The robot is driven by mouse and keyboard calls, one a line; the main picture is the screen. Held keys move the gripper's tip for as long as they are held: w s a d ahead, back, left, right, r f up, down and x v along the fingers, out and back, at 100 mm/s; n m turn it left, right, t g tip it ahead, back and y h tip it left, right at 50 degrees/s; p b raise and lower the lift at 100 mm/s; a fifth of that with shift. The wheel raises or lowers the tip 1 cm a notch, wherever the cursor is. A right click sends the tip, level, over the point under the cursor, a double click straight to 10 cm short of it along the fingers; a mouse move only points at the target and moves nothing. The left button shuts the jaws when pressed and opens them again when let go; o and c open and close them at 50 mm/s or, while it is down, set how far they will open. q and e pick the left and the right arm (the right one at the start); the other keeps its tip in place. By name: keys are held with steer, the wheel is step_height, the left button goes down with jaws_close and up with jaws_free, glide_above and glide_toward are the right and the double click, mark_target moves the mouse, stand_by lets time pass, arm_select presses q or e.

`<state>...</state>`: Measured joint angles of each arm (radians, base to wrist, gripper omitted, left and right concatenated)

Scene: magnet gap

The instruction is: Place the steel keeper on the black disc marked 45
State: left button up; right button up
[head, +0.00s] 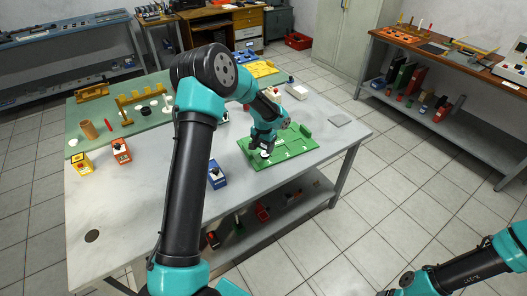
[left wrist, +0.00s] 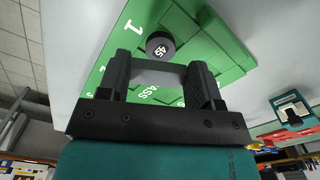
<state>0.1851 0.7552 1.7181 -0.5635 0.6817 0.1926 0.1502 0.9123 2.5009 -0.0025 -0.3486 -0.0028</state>
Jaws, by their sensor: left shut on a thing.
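The black disc marked 45 (left wrist: 160,45) sits on the green board (left wrist: 215,38), near a white "1", in the left wrist view. My left gripper (left wrist: 160,78) is shut on a grey bar that looks like the steel keeper (left wrist: 158,76), held crosswise between its fingers. In that picture the disc lies just beyond the bar; I cannot tell the height between them. In the head view my left gripper (head: 264,150) is over the left part of the green board (head: 290,146), and hides the keeper and disc there. My right arm enters at the bottom right; its fingertips are not clear.
A blue box (head: 217,175) stands left of the board, with orange (head: 121,151) and yellow (head: 82,163) boxes farther left. A green mat (head: 95,112) with racks fills the back left. The front left table is mostly clear.

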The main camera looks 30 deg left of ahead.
mark_target(264, 147)
arm_select(q)
steer(key=shift+w+a, duration=0.1)
steer(key=shift+w, duration=0.05)
steer(key=shift+w+f, duration=0.1)
steer(key=shift+f, duration=1.65)
steer(key=o, duration=1)
step_height(264, 147, up, 12)
steer(key=shift+r, duration=0.1)
